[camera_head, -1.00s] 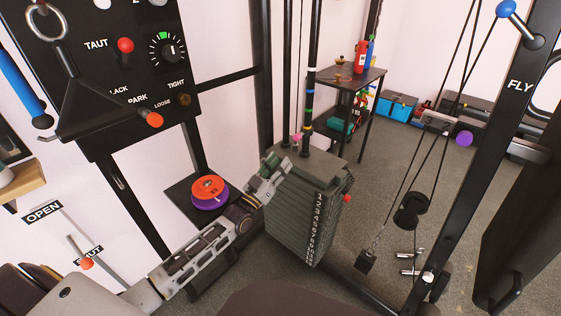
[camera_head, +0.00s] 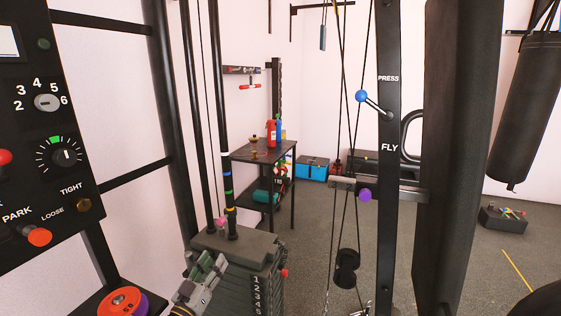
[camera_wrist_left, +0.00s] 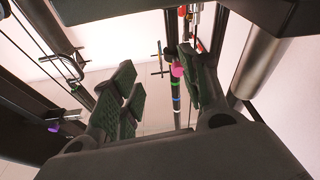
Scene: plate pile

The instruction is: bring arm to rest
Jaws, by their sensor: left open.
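My left gripper (camera_head: 207,276) is low in the head view, by the left front side of the dark weight stack (camera_head: 262,288). In the left wrist view its green-padded fingers (camera_wrist_left: 165,92) stand wide apart with nothing held between them. Beyond the gap are a pink knob (camera_wrist_left: 177,71) and a post with coloured bands (camera_wrist_left: 176,103). In the head view the pink knob (camera_head: 221,222) and banded post (camera_head: 228,190) rise from the stack's top. I cannot tell whether the gripper touches the stack. Most of my left arm is below the picture. My right gripper is not in view.
A control panel (camera_head: 45,125) with knobs stands at the left. Orange and purple plates (camera_head: 122,301) lie below it. A small table (camera_head: 264,151) with bottles stands behind the stack. The FLY/PRESS upright (camera_head: 388,220) and cables are at the right.

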